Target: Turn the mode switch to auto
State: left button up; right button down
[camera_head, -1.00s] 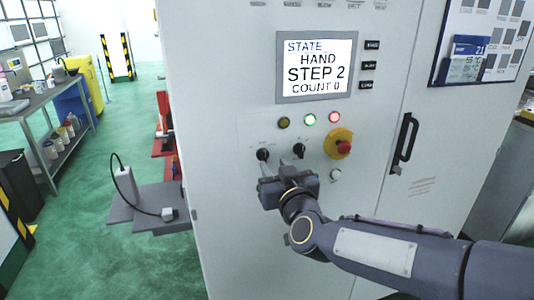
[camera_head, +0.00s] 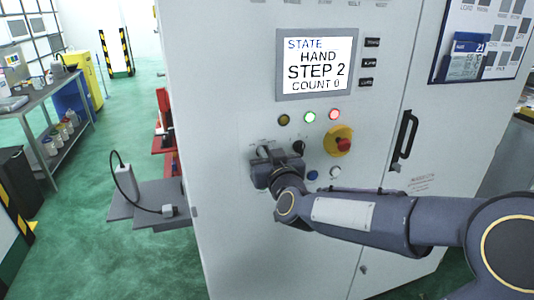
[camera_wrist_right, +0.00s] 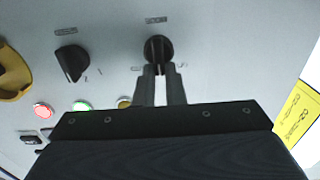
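The mode switch (camera_head: 263,151) is a black rotary knob, the left of two on the white cabinet front; my right gripper partly hides it. In the right wrist view the knob (camera_wrist_right: 158,48) stands at the top centre, its handle pointing down between my fingers. My right gripper (camera_head: 266,160) is at the knob. In the wrist view its two fingers (camera_wrist_right: 160,78) lie on either side of the handle, close to it; I cannot tell whether they touch it. The cabinet screen (camera_head: 318,64) reads STATE HAND, STEP 2, COUNT 0. My left gripper is out of view.
A second black knob (camera_head: 299,147) is just right of the switch. A red emergency stop on yellow (camera_head: 339,142), a blue button (camera_head: 313,175) and a white button (camera_head: 335,172) are near my arm. Indicator lamps (camera_head: 308,118) sit above. A door handle (camera_head: 405,138) is farther right.

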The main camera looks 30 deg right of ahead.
dwell(0.3)
jog(key=m+b, duration=0.3)
jog(key=shift+s+d+f, duration=0.1)
jog(key=shift+d+f, duration=0.1)
jog(key=shift+d, duration=0.05)
jog(key=shift+d+f+m+b, duration=0.1)
jog(key=shift+d+m+b, duration=0.05)
jog(key=shift+m+b, duration=1.1)
jog(key=shift+d+m+b, duration=0.15)
jog(key=shift+m+b, duration=0.55)
jog(key=shift+m, duration=0.95)
jog(key=c, duration=1.5)
grip_release()
jog(key=shift+s, duration=0.1)
